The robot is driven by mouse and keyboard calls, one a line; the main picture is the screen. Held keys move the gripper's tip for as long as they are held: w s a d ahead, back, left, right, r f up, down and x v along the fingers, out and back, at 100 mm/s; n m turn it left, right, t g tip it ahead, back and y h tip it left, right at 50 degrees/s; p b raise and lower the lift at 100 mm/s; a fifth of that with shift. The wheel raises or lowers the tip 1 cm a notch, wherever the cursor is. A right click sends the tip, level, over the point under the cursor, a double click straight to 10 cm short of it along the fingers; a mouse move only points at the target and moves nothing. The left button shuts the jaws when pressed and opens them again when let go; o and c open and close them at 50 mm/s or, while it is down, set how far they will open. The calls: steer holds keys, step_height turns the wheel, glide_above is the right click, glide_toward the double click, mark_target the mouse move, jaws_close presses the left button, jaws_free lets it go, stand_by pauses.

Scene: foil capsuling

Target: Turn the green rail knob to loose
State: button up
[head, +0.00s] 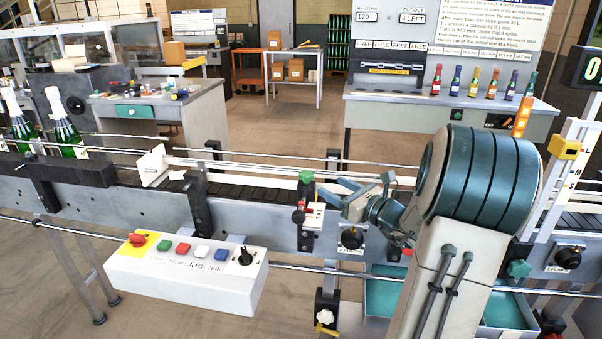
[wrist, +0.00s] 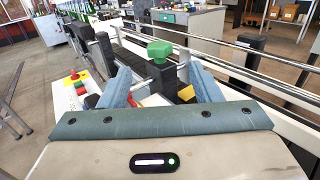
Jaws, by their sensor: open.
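The green rail knob (head: 306,176) sits on top of a dark post at the near side of the conveyor. It also shows in the wrist view (wrist: 160,52), just beyond and between my two blue-grey fingers. My gripper (head: 333,190) is open, with its fingertips just right of the knob in the head view.
Chrome guide rails (head: 250,163) run along the conveyor. A white button box (head: 187,275) hangs in front on the left. Green bottles (head: 64,130) stand at the conveyor's far left.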

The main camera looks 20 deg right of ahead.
mark_target(301, 171)
steer(key=p+x, duration=0.1)
steer(key=x, duration=1.1)
steer(key=shift+w+a+p, duration=0.2)
steer(key=shift+w+p, duration=0.15)
steer(key=c, duration=1)
